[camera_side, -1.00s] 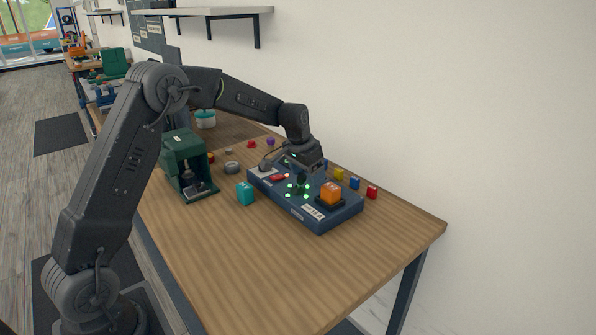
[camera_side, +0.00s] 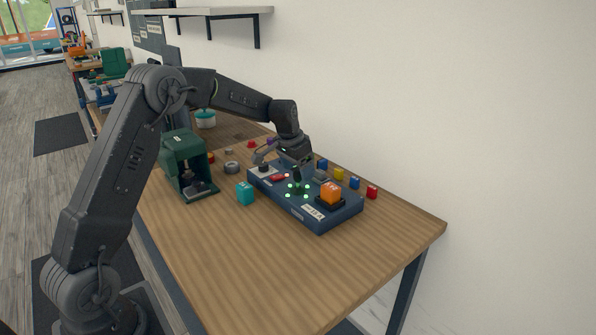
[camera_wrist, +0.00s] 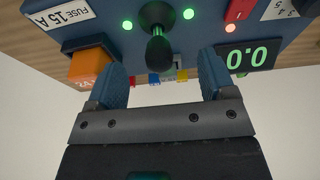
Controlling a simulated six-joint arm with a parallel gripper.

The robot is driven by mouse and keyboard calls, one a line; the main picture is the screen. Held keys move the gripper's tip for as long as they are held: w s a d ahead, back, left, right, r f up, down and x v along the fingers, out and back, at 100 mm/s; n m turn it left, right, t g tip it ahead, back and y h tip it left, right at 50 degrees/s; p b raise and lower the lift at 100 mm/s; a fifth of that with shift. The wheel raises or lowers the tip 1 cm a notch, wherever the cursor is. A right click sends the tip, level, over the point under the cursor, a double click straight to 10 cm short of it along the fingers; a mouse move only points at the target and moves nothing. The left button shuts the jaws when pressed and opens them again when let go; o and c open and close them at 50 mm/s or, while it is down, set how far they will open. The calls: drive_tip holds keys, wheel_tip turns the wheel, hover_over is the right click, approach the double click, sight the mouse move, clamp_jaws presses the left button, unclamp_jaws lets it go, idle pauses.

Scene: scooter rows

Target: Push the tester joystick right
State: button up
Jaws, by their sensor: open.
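The tester (camera_side: 290,212) is a dark blue box on the wooden table. Its joystick (camera_side: 297,176) is a dark stick with a rounded knob, ringed by several small green lights. In the wrist view the joystick (camera_wrist: 158,45) stands at the top middle, its knob pointing toward the camera. My gripper (camera_side: 280,163) is over the back part of the tester, behind the joystick in the side view. In the wrist view my gripper (camera_wrist: 163,68) is open, with its blue fingertips apart and nothing held between them.
The tester also carries an orange block (camera_side: 331,193), a red switch (camera_side: 280,177) and a display (camera_wrist: 246,55) reading 0.0. Small coloured blocks (camera_side: 339,174) line the wall side. The table front is clear.

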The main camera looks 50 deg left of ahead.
drive_tip(key=shift+w+r+v, duration=0.1)
drive_tip(key=shift+w+v, duration=0.15)
drive_tip(key=shift+v, duration=0.9)
drive_tip(key=shift+w+r+v, duration=0.1)
drive_tip(key=shift+w+v, duration=0.2)
drive_tip(key=shift+v, duration=0.8)
drive_tip(key=shift+w+v, duration=0.25)
drive_tip(key=shift+v, duration=0.9)
drive_tip(key=s+d+r+t, duration=0.1)
drive_tip(key=s+d+r, duration=0.45)
drive_tip(key=s, duration=0.25)
drive_tip(key=s+d+r, duration=0.4)
drive_tip(key=s+d, duration=0.3)
drive_tip(key=s, duration=0.1)
drive_tip(key=s+d+f+t, duration=0.1)
drive_tip(key=s+d+f, duration=0.1)
drive_tip(key=s, duration=0.6)
drive_tip(key=s+d+f, duration=0.2)
drive_tip(key=s+d, duration=0.2)
drive_tip(key=s, duration=0.5)
drive_tip(key=shift+f+t, duration=0.35)
drive_tip(key=shift+t, duration=0.05)
